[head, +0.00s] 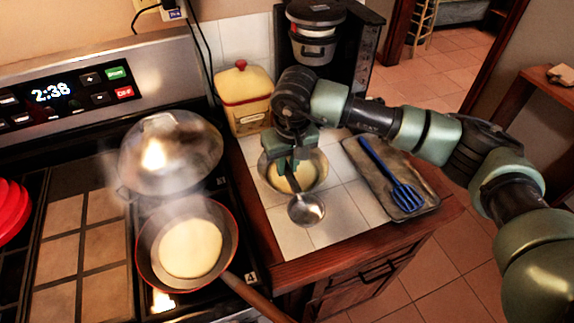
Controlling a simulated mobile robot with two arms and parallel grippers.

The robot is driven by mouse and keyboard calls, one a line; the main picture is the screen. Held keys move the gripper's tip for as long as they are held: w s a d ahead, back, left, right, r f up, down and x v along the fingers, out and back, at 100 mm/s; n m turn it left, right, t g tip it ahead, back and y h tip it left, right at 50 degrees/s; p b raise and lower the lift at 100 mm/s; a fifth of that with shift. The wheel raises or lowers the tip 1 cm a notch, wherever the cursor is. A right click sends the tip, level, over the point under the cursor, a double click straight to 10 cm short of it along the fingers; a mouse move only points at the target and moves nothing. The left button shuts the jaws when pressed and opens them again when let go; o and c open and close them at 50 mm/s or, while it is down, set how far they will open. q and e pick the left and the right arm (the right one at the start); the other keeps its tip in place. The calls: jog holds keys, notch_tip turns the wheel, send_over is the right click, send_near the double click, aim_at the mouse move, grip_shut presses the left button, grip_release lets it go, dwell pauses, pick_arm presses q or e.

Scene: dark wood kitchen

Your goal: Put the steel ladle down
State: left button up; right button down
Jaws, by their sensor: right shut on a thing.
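The steel ladle (307,210) hangs bowl-down from my right gripper (288,166), which is shut on its handle. The ladle's bowl shows in front of a mixing bowl (321,163) of pale batter on the white tiled counter (338,222). I cannot tell whether the ladle touches the counter or the bowl. The gripper and ladle hide part of the mixing bowl. My left gripper is not in view.
A pan (146,251) with a pancake steams on the lit stove, beside a lidded pot (168,165). A tray (428,206) holding a blue spatula (387,172) lies right. A canister (243,97) and coffee maker (318,22) stand behind. Bare tiles lie in front.

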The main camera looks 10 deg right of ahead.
jog(key=shift+f, duration=0.75)
jog(key=shift+f+b, duration=0.3)
jog(key=shift+b, duration=0.15)
jog(key=c, duration=1.3)
grip_release()
jog(key=shift+r, duration=0.1)
